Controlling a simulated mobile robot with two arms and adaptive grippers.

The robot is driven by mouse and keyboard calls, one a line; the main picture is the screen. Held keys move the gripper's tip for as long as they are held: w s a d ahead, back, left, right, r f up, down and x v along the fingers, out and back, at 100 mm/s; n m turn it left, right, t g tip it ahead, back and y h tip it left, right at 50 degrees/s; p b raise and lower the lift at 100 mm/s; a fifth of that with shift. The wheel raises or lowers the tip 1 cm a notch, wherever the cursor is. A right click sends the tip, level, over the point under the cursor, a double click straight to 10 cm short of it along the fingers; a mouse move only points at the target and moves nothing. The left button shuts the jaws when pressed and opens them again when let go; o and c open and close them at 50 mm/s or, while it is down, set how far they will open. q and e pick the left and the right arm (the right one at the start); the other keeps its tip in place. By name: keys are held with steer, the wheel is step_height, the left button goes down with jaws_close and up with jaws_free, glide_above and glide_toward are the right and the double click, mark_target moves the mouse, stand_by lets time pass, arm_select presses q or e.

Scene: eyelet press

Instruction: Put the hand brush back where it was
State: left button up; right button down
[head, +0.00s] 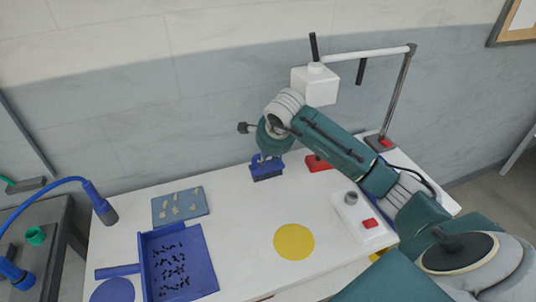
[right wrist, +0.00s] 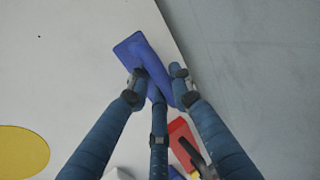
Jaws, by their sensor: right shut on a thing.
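The blue hand brush (head: 267,172) is at the back of the white table, bristles down. In the right wrist view the brush (right wrist: 134,47) shows its flat blue head and a handle running between my fingers. My right gripper (right wrist: 158,82) is shut on the handle, one finger at each side. In the head view the right gripper (head: 263,157) is mostly hidden by my own wrist. I cannot tell whether the bristles touch the table. My left gripper is not in view.
A blue dustpan (head: 208,262) with black bits, a blue-grey mat (head: 161,213) with tan pieces and a blue disc (head: 112,292) are at left. A yellow disc (head: 294,242) lies mid-table.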

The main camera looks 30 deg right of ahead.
steer(key=shift+f, duration=0.15)
steer(key=c, duration=1.6)
jaws_free()
steer(key=shift+o, duration=0.2)
steer(key=shift+r, duration=0.3)
steer(key=shift+s+r, duration=0.15)
steer(key=shift+r, duration=0.15)
steer(key=b+v, duration=0.2)
steer(key=v, duration=0.9)
steer(key=shift+s+r, duration=0.1)
